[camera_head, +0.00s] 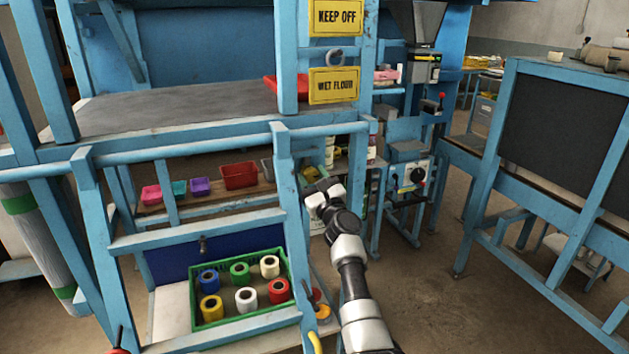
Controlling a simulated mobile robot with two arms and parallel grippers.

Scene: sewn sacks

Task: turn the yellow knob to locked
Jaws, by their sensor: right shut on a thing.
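My right arm reaches up from the bottom middle, and its gripper (317,186) is at the blue frame's right-hand post. The gripper is shut on what appears to be the yellow knob (311,173), a small yellow patch just beyond the fingers. The fingers and wrist hide most of the knob, so its angle and any locked mark cannot be read. My left gripper is not in view.
Blue frame posts and rails stand close to the left of my right arm. A green crate (208,323) of tape rolls sits below left. A machine with a black dial (417,174) stands to the right. Open floor (420,290) lies right of my arm.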

